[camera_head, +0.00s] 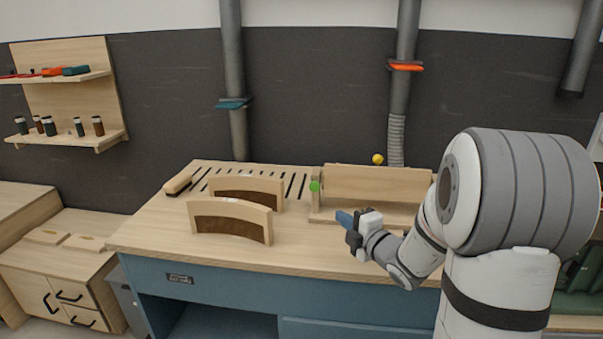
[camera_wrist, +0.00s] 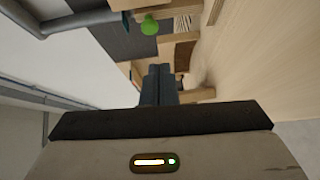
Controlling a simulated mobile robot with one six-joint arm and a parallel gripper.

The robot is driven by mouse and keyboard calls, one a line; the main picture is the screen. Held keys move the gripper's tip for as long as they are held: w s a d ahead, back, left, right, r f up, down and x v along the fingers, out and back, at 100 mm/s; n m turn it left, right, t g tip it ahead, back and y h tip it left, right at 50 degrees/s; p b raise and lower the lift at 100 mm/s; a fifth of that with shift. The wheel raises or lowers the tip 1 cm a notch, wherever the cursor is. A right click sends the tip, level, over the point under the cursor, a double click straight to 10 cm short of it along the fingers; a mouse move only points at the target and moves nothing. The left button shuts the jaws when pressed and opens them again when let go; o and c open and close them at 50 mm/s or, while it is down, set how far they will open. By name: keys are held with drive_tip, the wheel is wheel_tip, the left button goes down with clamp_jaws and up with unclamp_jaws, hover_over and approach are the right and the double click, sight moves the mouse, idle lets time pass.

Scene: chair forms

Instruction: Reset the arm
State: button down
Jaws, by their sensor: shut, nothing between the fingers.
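My arm reaches in from the right in the head view, bent at the elbow. My gripper (camera_head: 343,218) is at its end, above the front right part of the wooden bench top (camera_head: 150,230). In the wrist view my gripper's fingers (camera_wrist: 158,72) are together, with nothing between them. My gripper is to the right of two curved wooden chair forms, the front one (camera_head: 230,210) and the rear one (camera_head: 262,183), and touches neither. Both stand upright with dark brown faces.
A wooden block fixture (camera_head: 375,187) with a green knob (camera_head: 314,186) stands behind my gripper. A yellow ball (camera_head: 378,159) shows above it. A slotted rack section and a brush-like wooden piece (camera_head: 178,183) are at the bench's back left. The front left bench top is clear.

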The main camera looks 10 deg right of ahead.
drive_tip(key=s+d+r+m+g+h+p, duration=0.25)
drive_tip(key=s+m+g+h, duration=0.5)
drive_tip(key=m, duration=0.65)
drive_tip(key=s+a+m+g+p, duration=0.1)
drive_tip(key=s+m, duration=0.3)
drive_tip(key=s, duration=0.6)
drive_tip(key=s+a+m+g+p, duration=0.1)
drive_tip(key=s+a+m+g, duration=0.3)
drive_tip(key=s, duration=0.7)
drive_tip(key=shift+s+g, duration=0.15)
drive_tip(key=shift+g, duration=0.2)
drive_tip(key=shift+a+y, duration=0.1)
drive_tip(key=shift+y, duration=0.15)
